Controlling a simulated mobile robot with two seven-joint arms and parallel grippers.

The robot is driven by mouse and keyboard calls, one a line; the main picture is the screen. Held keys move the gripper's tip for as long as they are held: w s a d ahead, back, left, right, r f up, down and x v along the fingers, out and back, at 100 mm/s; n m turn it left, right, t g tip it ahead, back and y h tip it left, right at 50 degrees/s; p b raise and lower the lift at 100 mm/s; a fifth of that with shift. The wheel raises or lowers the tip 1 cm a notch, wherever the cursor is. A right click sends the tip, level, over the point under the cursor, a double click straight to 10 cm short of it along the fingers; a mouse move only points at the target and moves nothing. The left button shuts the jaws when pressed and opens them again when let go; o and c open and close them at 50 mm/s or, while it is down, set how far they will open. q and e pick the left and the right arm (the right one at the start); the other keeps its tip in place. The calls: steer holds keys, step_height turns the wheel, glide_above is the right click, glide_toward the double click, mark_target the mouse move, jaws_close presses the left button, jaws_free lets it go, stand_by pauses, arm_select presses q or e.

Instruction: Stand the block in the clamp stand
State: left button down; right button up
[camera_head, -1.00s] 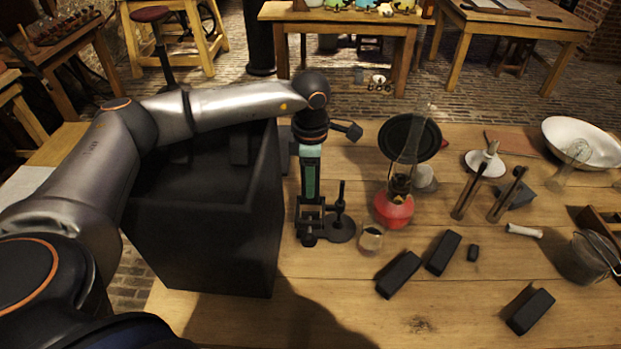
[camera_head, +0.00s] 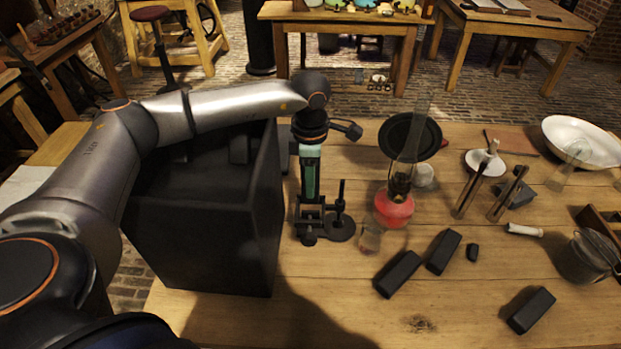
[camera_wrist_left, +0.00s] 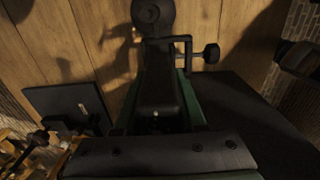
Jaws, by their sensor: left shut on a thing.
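My left gripper (camera_head: 310,195) points down at the black clamp stand (camera_head: 339,228), just right of the big black box. Its green fingers are shut on a dark block (camera_wrist_left: 158,92), which shows between them in the left wrist view. The block's far end is at the stand's clamp frame (camera_wrist_left: 187,42), which has a screw knob at one side. In the head view the fingers and frame hide most of the block, and I cannot tell whether it is seated in the clamp. My right gripper is out of view.
The open black box (camera_head: 205,240) stands under my left arm. A red oil lamp (camera_head: 394,208) with a tall glass chimney and a small glass jar (camera_head: 370,238) stand right of the stand. Loose black blocks (camera_head: 443,252) lie further right. The front middle of the table is clear.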

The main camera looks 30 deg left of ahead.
arm_select(q)
steer(key=shift+f+b, duration=1.85)
steer(key=shift+f, duration=0.6)
stand_by(0.6)
steer(key=shift+c, duration=2)
jaws_free()
steer(key=shift+r, duration=0.1)
step_height(320, 180, up, 12)
steer(key=shift+r, duration=0.25)
steer(key=shift+s+f, duration=0.1)
